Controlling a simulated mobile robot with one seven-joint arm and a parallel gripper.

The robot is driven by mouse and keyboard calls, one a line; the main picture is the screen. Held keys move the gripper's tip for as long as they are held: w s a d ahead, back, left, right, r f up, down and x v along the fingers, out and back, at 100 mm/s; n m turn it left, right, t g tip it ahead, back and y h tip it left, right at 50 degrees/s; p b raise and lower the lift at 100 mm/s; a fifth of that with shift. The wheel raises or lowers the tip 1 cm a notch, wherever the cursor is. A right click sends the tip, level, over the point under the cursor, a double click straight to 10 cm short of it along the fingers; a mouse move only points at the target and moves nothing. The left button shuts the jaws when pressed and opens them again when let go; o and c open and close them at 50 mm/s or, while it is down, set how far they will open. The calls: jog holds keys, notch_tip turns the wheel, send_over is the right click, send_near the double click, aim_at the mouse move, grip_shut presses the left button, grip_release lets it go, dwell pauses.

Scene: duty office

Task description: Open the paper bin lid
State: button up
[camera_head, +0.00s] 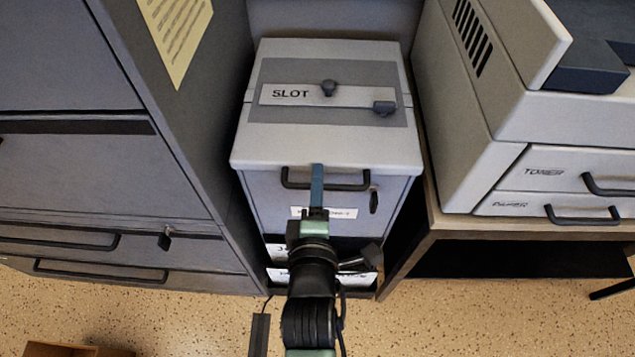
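The paper bin (228,198) is a grey box standing between a cabinet and a printer stand. Its pale lid (330,152) is down, with a darker top panel marked SLOT and two dark knobs. A black bar handle (352,186) sits on the front face just below the lid's edge. My gripper (317,168) is in front of the bin, its blue finger pointing at the handle and overlapping the bar in the picture. I see one finger strip, so its opening and any contact with the handle cannot be told. My wrist hides part of the bin's lower front.
A dark grey cabinet (190,120) with drawers and a yellow notice (177,30) stands close on the left. A printer (480,110) rests on a wooden stand (440,222) close on the right. Speckled floor (480,310) is open in front.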

grip_shut()
dwell(1.2)
